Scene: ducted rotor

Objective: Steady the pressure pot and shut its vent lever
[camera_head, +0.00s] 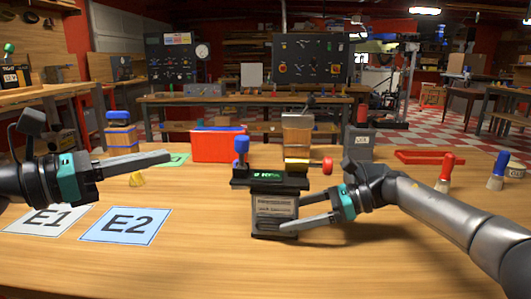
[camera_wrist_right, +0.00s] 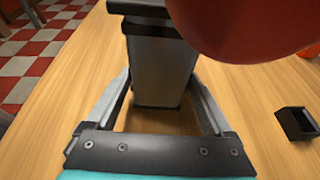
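The device I take for the pressure pot (camera_head: 275,215) stands upright mid-table, with a grey ribbed body, black top and green-lettered front. A blue-knobbed upright lever (camera_head: 241,150) stands at its left end; a red ball (camera_head: 327,165) shows at its right and looms large in the right wrist view (camera_wrist_right: 245,25). Which is the vent lever is unclear. My right gripper (camera_head: 287,214) is open, its fingers either side of the grey body (camera_wrist_right: 162,70); contact cannot be told. My left gripper (camera_head: 168,157) is in the air left of the pot, seen edge-on, holding nothing visible.
Behind the pot stand a brown jar with a dark lever (camera_head: 297,132), a red box (camera_head: 218,146) and a grey can (camera_head: 360,142). Cards E1 (camera_head: 47,218) and E2 (camera_head: 125,226) lie front left. Red-topped (camera_head: 446,170) and blue-topped (camera_head: 498,170) bottles stand right.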

